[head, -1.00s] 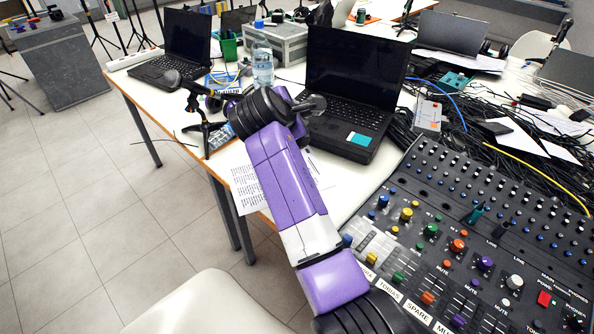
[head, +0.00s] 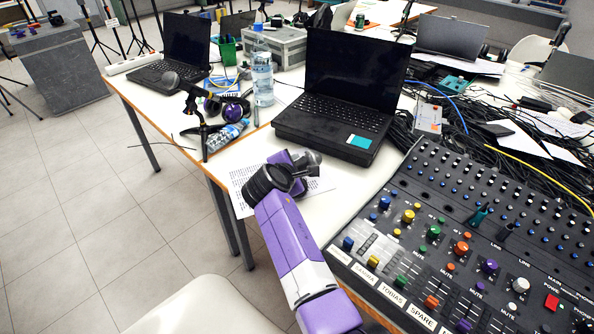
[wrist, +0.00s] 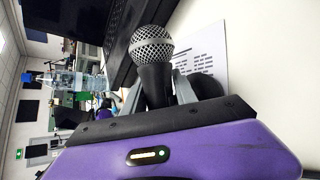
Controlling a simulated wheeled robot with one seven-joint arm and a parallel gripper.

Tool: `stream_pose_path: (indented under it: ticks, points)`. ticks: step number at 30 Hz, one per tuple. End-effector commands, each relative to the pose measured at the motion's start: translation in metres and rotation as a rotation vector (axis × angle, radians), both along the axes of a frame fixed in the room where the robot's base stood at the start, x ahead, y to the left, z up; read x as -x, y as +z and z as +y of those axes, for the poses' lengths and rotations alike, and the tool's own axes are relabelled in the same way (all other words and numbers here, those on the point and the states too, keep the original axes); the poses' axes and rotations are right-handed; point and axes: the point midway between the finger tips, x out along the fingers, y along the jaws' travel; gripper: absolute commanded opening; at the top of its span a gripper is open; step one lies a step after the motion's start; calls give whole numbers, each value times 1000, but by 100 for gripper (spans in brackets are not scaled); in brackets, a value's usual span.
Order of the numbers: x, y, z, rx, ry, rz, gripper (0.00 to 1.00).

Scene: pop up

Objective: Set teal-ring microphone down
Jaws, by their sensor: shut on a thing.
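A microphone (wrist: 153,50) with a silver mesh head and a dark body is held in my gripper (wrist: 158,88) in the wrist view. The fingers are shut on its body, with the mesh head sticking out past them. No teal ring shows; the lower body is hidden by my gripper. In the head view my gripper (head: 303,168) is over the white table (head: 262,143), beside a printed sheet (head: 240,180) and in front of the near laptop. I cannot tell the exact height above the table.
The near laptop (head: 345,95) stands behind my gripper. The mixing desk (head: 440,235) and cables fill the right. The printed sheet area is otherwise clear.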

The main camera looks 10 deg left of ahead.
Motion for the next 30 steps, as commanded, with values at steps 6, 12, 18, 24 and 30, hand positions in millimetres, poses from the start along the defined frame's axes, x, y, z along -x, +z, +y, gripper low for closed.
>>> stream_pose_path:
  ticks: [6,12,18,24,30]
  points:
    - [-1,-8,1,-1,2,-7,0]
    - [-1,-9,1,-1,2,-6,0]
    - [0,-12,0,-1,1,-2,56]
    - [0,-12,0,-1,1,-2,56]
    - [2,-9,1,0,1,-2,56]
